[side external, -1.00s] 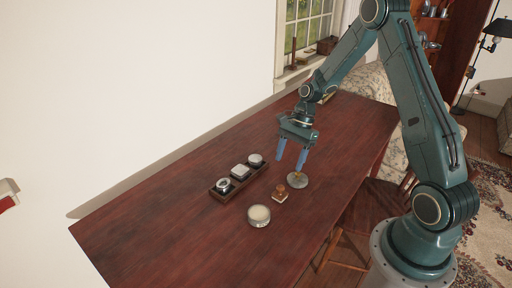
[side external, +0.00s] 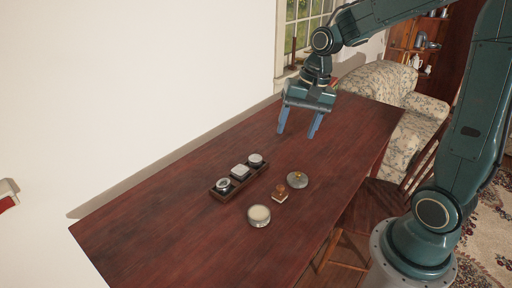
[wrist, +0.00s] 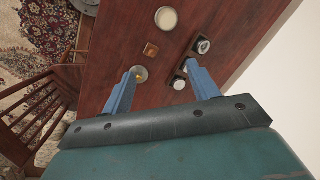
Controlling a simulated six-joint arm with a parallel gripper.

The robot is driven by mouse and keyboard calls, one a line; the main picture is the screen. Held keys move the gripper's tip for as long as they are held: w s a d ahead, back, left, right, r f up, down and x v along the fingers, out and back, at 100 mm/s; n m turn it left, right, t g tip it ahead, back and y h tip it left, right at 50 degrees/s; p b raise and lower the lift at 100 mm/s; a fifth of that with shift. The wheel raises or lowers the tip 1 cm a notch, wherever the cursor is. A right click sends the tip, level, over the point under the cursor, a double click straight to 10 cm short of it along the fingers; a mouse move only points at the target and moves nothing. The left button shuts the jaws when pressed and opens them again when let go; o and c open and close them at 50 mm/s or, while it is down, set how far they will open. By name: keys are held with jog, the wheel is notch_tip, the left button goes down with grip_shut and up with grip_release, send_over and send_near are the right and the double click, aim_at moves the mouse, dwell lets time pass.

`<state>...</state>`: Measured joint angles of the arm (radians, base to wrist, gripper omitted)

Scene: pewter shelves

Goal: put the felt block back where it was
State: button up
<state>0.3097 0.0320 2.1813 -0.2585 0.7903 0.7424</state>
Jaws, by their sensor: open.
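A small block with a rounded wooden knob and a pale base, which looks like the felt block (side external: 280,196), stands upright on the table between a round tin and a round grey lid. It also shows in the wrist view (wrist: 151,50). The lid (side external: 298,181) has a brass knob and lies flat; in the wrist view (wrist: 141,71) it is beside one fingertip. A dark tray (side external: 228,191) holds three small containers in a row. My gripper (side external: 297,134) is open and empty, above the table beyond these things. Its two blue fingers also show in the wrist view (wrist: 163,68).
The round tin (side external: 259,222) with a cream filling stands at the front of the group. The dark red table (side external: 150,230) is clear at the left and far end. A wooden chair (side external: 375,205) touches the right side, and a wall runs behind.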

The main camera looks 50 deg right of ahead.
jog(key=s+a+r+n+t, duration=0.2)
jog(key=s+r+n, duration=0.2)
jog(key=s, duration=0.3)
jog(key=s+a+r+n+t+h, duration=0.1)
jog(key=s+a+r+n, duration=0.2)
jog(key=s+n, duration=0.2)
jog(key=s, duration=0.3)
jog(key=shift+s+r+n+t+h, duration=0.15)
jog(key=shift+r+n+t+h, duration=0.15)
jog(key=shift+r+n+t, duration=0.1)
